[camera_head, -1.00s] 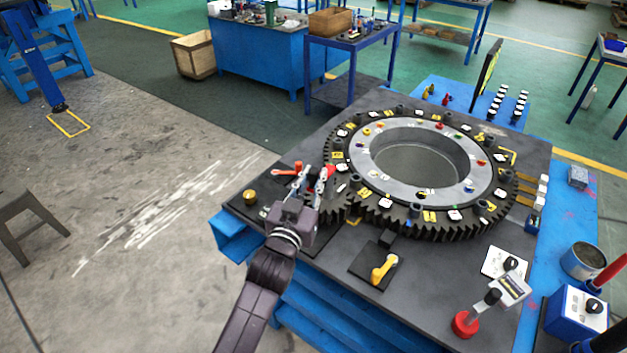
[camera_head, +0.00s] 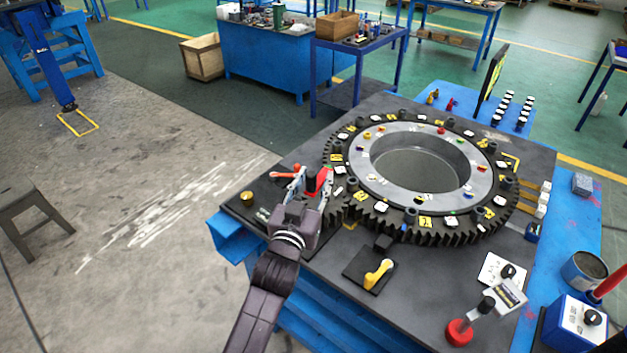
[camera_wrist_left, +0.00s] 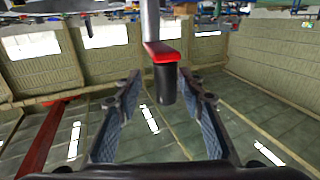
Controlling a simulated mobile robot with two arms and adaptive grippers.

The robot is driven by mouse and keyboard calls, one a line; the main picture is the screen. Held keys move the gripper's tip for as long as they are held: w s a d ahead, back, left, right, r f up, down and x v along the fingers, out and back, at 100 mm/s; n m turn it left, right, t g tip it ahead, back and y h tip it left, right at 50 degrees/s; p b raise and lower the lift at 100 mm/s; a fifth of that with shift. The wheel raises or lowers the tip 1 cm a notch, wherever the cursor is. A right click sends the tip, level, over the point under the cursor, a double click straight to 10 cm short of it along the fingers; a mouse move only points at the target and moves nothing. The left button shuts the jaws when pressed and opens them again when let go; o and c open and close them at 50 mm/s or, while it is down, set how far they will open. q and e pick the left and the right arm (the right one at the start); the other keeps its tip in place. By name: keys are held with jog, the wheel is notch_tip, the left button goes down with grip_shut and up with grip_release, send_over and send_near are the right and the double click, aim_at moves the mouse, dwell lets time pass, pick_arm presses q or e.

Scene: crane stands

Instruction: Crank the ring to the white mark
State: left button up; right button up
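The large dark toothed ring (camera_head: 452,228) lies flat on the bench, with a grey inner ring (camera_head: 360,165) and many white, yellow and coloured tags. I cannot tell which white patch is the task's mark. The crank's red arm (camera_head: 317,181) shows by my left gripper (camera_head: 311,182) at the ring's left side. In the left wrist view, its red arm (camera_wrist_left: 161,52) and black grip (camera_wrist_left: 166,85) stand between the fingers of the left gripper (camera_wrist_left: 164,88). The fingers are open, with gaps on both sides of the grip. My right gripper is not in view.
An orange lever (camera_head: 284,174) and brass knob (camera_head: 247,198) sit left of the gripper. A yellow handle (camera_head: 379,272) and red-based lever (camera_head: 459,332) stand near the front. A dark panel (camera_head: 492,75) rises behind the ring. Grey floor lies left of the bench.

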pick_arm(q)
jog(key=shift+s+a, duration=0.3)
jog(key=s+a, duration=0.1)
jog(key=s, duration=1)
jog(key=shift+s+a, duration=0.15)
jog(key=shift+a, duration=0.2)
